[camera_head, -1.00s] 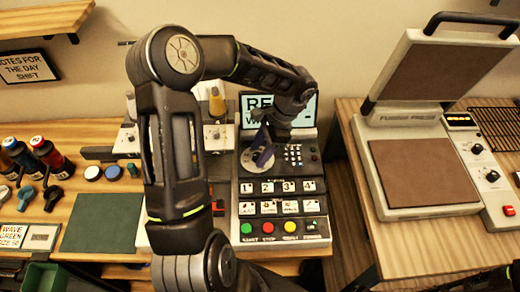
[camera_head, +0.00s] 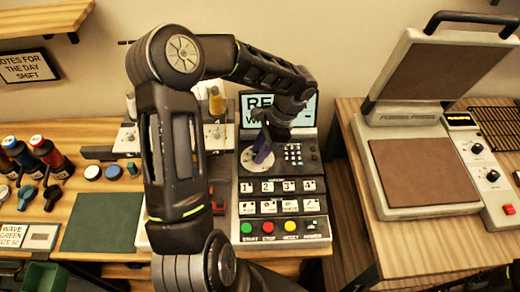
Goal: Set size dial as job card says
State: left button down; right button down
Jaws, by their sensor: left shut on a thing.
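The size dial (camera_head: 247,165) is a pale round disc on the sloped panel of the machine (camera_head: 240,208), with a dark blue knob (camera_head: 264,153) on it. My left gripper (camera_head: 266,142) comes down from above and is shut on the knob; its fingertips are partly hidden. The job card (camera_head: 26,237) lies at the lower left and reads "WAVE GREEN SIZE 50", its last digits hard to read. A screen (camera_head: 256,104) behind the gripper begins with "RE" and is partly covered by my arm.
The machine has numbered keys, picture keys and coloured buttons (camera_head: 268,228) below the dial. A fusing press (camera_head: 425,165) stands on the right table. Bottles (camera_head: 48,155), a green mat (camera_head: 101,222) and thread cones (camera_head: 216,102) are left. My left arm covers the middle.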

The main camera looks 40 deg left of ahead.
pick_arm(q)
jog(key=shift+m, duration=0.3)
jog(key=m+t+y+b, duration=0.1)
jog(key=m, duration=0.1)
jog(key=shift+m, duration=0.3)
jog(key=m+t, duration=0.1)
jog(key=m, duration=0.1)
jog(key=shift+s+d+m+b, duration=0.1)
jog(key=shift+m+b, duration=0.2)
jog(key=shift+b, duration=0.05)
jog(key=m+t, duration=0.1)
jog(key=m, duration=0.2)
jog(key=shift+s+m+y, duration=0.15)
jog(key=shift+m+y, duration=0.15)
jog(key=shift+y, duration=0.1)
jog(key=shift+s+m+t, duration=0.1)
jog(key=shift+m+t, duration=0.7)
jog(key=shift+m, duration=0.7)
jog(key=c, duration=1.1)
grip_release()
jog(key=shift+c, duration=0.2)
